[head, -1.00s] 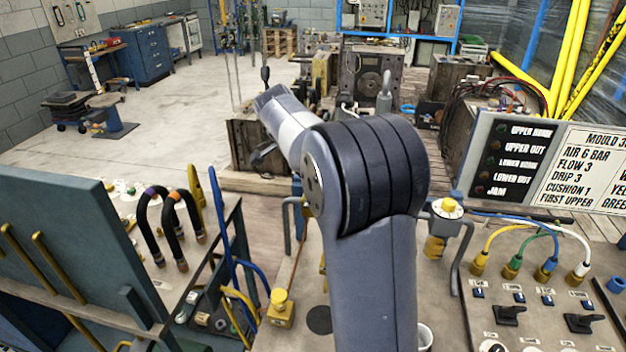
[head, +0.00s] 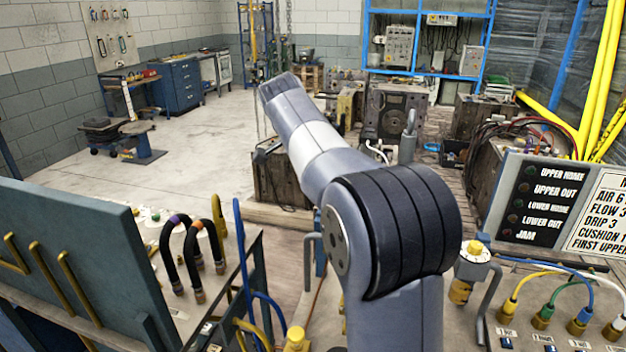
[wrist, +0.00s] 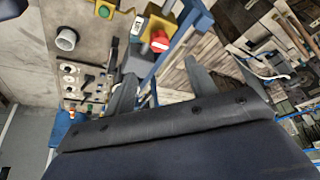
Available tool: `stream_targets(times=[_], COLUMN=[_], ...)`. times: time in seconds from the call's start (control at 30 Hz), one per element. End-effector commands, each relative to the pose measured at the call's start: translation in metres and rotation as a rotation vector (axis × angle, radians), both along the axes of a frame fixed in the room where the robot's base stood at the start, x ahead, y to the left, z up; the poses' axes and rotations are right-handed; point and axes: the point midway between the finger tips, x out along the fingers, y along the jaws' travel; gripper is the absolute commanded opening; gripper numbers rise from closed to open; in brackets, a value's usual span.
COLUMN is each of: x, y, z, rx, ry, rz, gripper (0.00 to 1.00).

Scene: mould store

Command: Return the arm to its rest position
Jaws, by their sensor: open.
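My arm rises through the middle of the head view. Its forearm slants up and to the left from the black-ribbed elbow. My gripper is hard to make out in the head view, at or behind the far end of the forearm. In the wrist view my gripper (wrist: 160,90) shows two grey fingers spread apart with nothing between them. The fingers appear clear of the console (wrist: 88,60) and the red button on its yellow housing (wrist: 159,42) beyond.
A panel with yellow handles (head: 75,250) stands at left, beside black looped hoses (head: 187,255). At right are a sign board (head: 530,205), a yellow fitting (head: 462,290) and coloured cables (head: 575,290). Mould blocks (head: 395,110) stand behind. Open floor (head: 190,170) lies at back left.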

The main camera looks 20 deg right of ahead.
Motion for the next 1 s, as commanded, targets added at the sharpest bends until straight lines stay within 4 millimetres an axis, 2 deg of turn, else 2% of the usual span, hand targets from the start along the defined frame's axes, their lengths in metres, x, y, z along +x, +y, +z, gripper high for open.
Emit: stream_targets(times=[0.17, 0.5, 0.7, 0.8, 1.0], x=[0.001, 0.005, 0.007, 0.007, 0.007], y=[-0.005, -0.029, -0.039, -0.042, -0.041], z=[-0.012, -0.069, -0.094, -0.100, -0.100], rx=[0.000, -0.001, 0.000, 0.000, 0.000], ry=[0.003, 0.003, 0.002, 0.000, -0.001], rz=[-0.001, -0.002, -0.001, 0.005, 0.032], gripper=[0.53, 0.53, 0.53, 0.53, 0.53])
